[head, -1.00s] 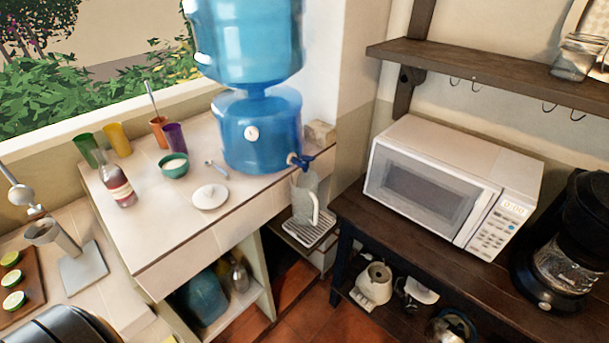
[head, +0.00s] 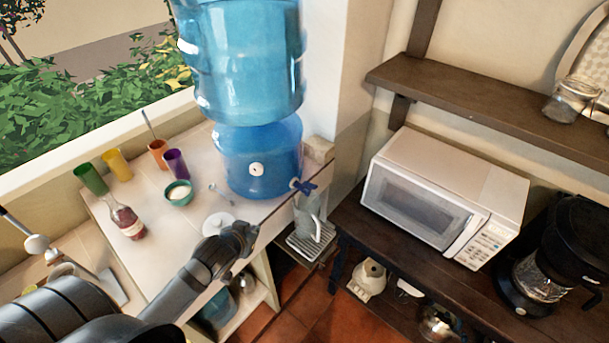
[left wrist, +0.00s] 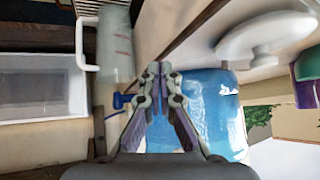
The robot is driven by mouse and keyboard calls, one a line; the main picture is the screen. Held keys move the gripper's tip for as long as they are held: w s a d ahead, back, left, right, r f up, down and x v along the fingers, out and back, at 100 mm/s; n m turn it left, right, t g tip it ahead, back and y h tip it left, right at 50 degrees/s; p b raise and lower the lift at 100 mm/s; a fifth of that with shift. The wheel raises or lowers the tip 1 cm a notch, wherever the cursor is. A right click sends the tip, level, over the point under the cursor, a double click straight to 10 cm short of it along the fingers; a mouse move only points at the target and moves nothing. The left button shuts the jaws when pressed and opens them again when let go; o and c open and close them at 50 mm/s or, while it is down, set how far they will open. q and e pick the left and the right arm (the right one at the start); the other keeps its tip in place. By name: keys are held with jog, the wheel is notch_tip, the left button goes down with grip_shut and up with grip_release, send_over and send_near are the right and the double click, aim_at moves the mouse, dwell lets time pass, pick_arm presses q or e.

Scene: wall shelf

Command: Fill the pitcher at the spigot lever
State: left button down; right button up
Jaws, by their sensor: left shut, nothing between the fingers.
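The clear pitcher (head: 309,217) stands upright on a slatted drip tray (head: 313,243), below the dark blue spigot lever (head: 303,186) of the blue water dispenser (head: 258,158). In the left wrist view the pitcher (left wrist: 117,45) and the lever (left wrist: 122,101) show left of the fingers. My left gripper (head: 252,230) is shut and empty, in front of the dispenser and to the left of the pitcher, apart from both. It also shows in the left wrist view (left wrist: 158,68). The water level in the pitcher cannot be told. My right gripper is not in view.
A white lid (head: 219,224), a green bowl (head: 178,192), a bottle (head: 127,221) and several coloured cups stand on the tiled counter left of the dispenser. A microwave (head: 443,198) and a coffee maker (head: 553,255) stand on the dark table at right, below a wall shelf (head: 480,108).

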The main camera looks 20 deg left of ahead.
pick_arm(q)
jog(key=w+d+r+m+t+h, duration=0.1)
jog(key=w+d+r+t+h, duration=0.1)
jog(key=r, duration=0.4)
jog(key=w+d+r+t+h, duration=0.3)
jog(key=w+r+h, duration=0.2)
jog(key=r, duration=0.1)
jog(key=shift+m+h, duration=0.4)
jog(key=shift+w, duration=0.1)
